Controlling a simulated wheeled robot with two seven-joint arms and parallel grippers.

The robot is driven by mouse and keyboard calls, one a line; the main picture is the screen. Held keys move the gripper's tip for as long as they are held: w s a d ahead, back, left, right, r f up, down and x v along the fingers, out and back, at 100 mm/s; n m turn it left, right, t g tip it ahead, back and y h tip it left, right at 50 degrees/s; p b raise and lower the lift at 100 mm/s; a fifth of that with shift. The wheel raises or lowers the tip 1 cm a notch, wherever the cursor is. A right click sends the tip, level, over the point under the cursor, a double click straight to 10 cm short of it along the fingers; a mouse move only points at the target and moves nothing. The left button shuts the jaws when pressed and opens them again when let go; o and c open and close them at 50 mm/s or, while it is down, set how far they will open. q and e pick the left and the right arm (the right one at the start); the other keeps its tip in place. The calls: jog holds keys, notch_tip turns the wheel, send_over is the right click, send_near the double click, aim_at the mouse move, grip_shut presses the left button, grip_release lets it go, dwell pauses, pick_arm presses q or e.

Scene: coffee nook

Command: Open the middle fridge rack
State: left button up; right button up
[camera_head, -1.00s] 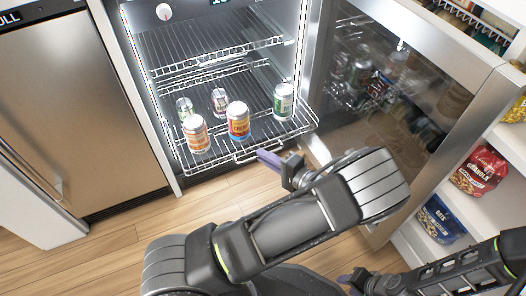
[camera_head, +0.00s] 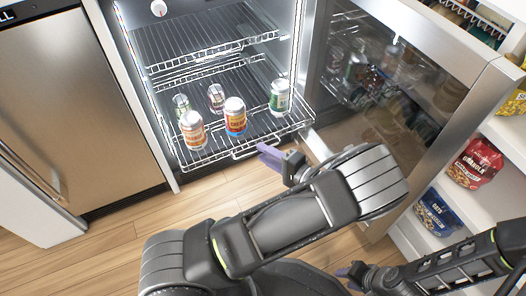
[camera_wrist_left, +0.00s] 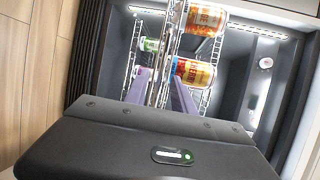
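The open fridge holds an upper wire rack (camera_head: 205,62) and, below it, a wire rack (camera_head: 215,147) carrying several cans, its front edge reaching past the fridge opening. On it stand an orange can (camera_head: 193,131), a red-yellow can (camera_head: 235,117) and a green-white can (camera_head: 280,97), among others. My left gripper (camera_head: 268,155) is open at this rack's front edge, beside its handle wire. In the left wrist view its purple fingers (camera_wrist_left: 161,92) are apart, with rack wires showing between them; contact cannot be told. My right gripper (camera_head: 350,272) is low down, its fingers too small to judge.
The glass fridge door (camera_head: 400,110) stands open to the right. Shelves beyond it hold a red granola bag (camera_head: 475,163) and a blue bag (camera_head: 438,215). A steel appliance (camera_head: 70,100) is at left. Wooden floor (camera_head: 130,235) is clear in front.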

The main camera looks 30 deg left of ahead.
pick_arm(q)
jog(key=p+v, duration=0.1)
jog(key=v, duration=0.5)
jog(key=shift+d, duration=0.25)
